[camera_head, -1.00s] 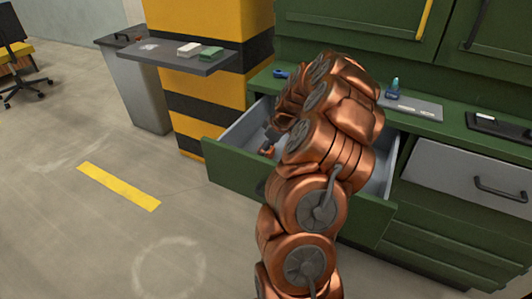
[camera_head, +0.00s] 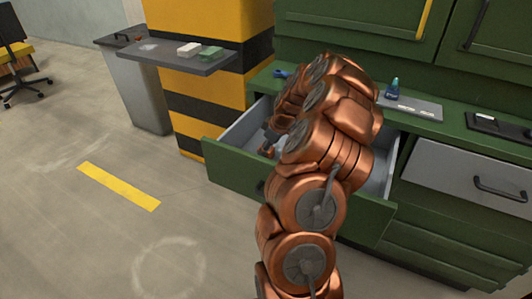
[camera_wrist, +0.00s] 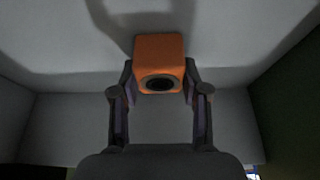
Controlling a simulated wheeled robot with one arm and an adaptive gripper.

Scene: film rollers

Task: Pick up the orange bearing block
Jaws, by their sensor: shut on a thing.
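The orange bearing block (camera_wrist: 158,48) shows in the wrist view, a small orange cube with a dark round bore facing the camera. My gripper (camera_wrist: 159,80) is shut on it, with one finger against its left side and one against its right. Both are inside the open grey-lined drawer (camera_head: 241,127) of the green cabinet. In the head view my copper-coloured arm reaches into the drawer and hides the block. From the wrist view I cannot tell whether the block touches the drawer floor.
The drawer's green front (camera_head: 238,172) and side walls surround my gripper. The green worktop above holds a blue bottle (camera_head: 394,89) on a grey mat. A grey shelf (camera_head: 165,56) with small boxes juts out at the left.

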